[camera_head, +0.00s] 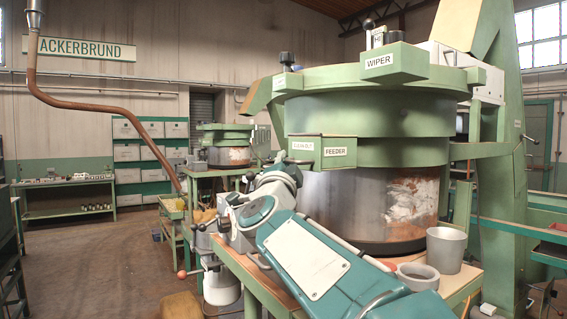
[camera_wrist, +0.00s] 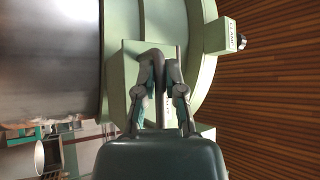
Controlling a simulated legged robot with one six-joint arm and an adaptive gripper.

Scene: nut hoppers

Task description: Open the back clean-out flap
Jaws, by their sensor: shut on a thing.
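The large green and steel hopper bowl (camera_head: 385,180) stands at the right in the head view. A green box on its side carries a panel with a small label that seems to read clean-out (camera_head: 302,147) and a face marked FEEDER (camera_head: 338,152). In the wrist view, my gripper (camera_wrist: 160,72) is shut on a grey bent handle (camera_wrist: 152,56) in front of the light green panel (camera_wrist: 124,75). The handle's far side and the flap's hinge are hidden. In the head view my arm hides the fingers; whether the flap stands ajar I cannot tell.
A WIPER block (camera_head: 393,62) juts from the bowl's rim. A grey cup (camera_head: 446,250) and a low grey ring-shaped cup (camera_head: 417,275) stand on the hopper's table beside my arm. A second, smaller hopper (camera_head: 229,147) stands behind. The floor at left is open.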

